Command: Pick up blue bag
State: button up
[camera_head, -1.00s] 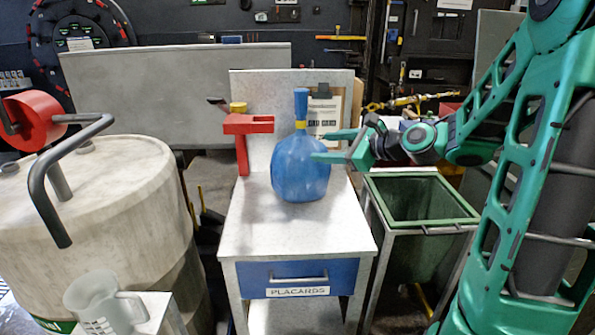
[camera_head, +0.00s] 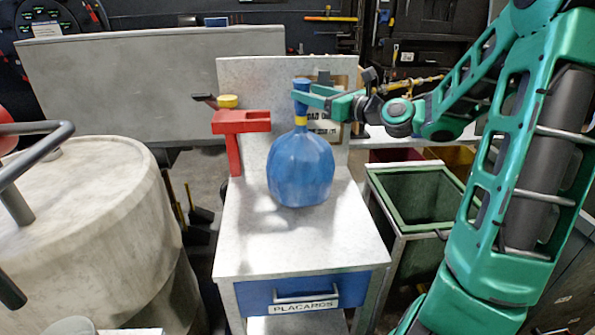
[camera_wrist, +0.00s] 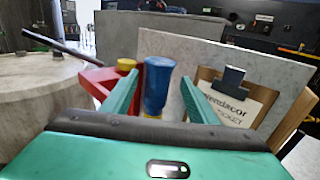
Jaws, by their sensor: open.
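The blue bag (camera_head: 301,168) stands upright on the light grey cabinet top, with a yellow tie around its narrow neck. Its twisted blue top also shows in the wrist view (camera_wrist: 158,84). My gripper (camera_head: 309,93) is open at the height of the bag's top, reaching in from the right. In the wrist view my two green fingers (camera_wrist: 155,98) stand on either side of the bag's neck, with small gaps visible. The bag's round body is hidden behind my gripper in the wrist view.
The cabinet (camera_head: 250,245) has a blue "PLACARDS" drawer. A red bracket (camera_head: 238,124) with a yellow cap stands left of the bag, and a clipboard (camera_wrist: 232,102) leans behind. A green bin (camera_head: 415,195) is at right, a large drum (camera_head: 90,225) at left.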

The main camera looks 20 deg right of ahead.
jog(key=x, duration=0.7)
jog(key=shift+w+a, duration=0.2)
jog(key=shift+a, duration=0.05)
grip_shut()
